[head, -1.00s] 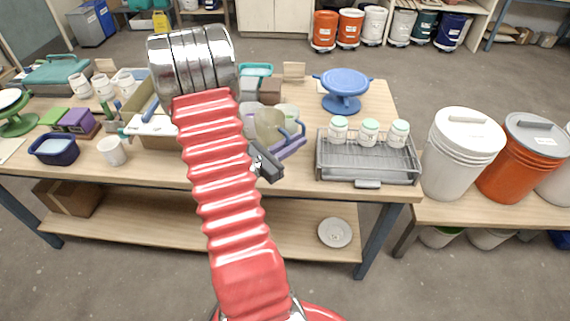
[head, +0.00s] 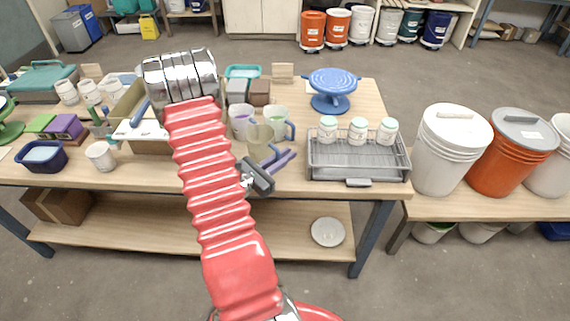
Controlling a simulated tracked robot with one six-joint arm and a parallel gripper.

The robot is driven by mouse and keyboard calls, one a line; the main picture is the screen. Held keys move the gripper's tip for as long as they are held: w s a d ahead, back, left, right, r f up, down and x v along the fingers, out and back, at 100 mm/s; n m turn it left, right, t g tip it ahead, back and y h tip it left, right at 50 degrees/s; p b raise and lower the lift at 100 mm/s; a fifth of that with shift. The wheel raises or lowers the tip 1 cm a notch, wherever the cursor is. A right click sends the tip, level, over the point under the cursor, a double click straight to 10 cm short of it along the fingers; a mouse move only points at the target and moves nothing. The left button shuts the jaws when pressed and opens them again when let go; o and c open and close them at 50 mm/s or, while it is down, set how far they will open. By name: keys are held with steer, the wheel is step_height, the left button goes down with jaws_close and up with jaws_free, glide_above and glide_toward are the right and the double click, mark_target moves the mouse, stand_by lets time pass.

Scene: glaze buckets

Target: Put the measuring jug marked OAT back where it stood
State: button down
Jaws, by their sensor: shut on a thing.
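A beige translucent measuring jug (head: 261,138) is in the middle of the table, in front of two other jugs. A lavender part like a handle (head: 284,160) shows at its lower right. My gripper (head: 261,177) is at this lavender part, just below the jug in the picture, and is shut on it. I cannot read any mark on the jug, nor tell whether its base touches the table. Behind it stand a jug with purple contents (head: 242,121) and a jug with green contents (head: 276,119) and a blue handle.
A wire rack (head: 358,166) with three lidded jars stands to the right. A blue turntable (head: 331,92) is behind it. A wooden box (head: 150,145) and a white cup (head: 101,155) are left of my arm. Bare tabletop shows along the front edge.

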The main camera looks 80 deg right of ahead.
steer(key=shift+f, duration=1.75)
steer(key=c, duration=1.8)
jaws_free()
steer(key=shift+v, duration=6.05)
steer(key=shift+r, duration=0.1)
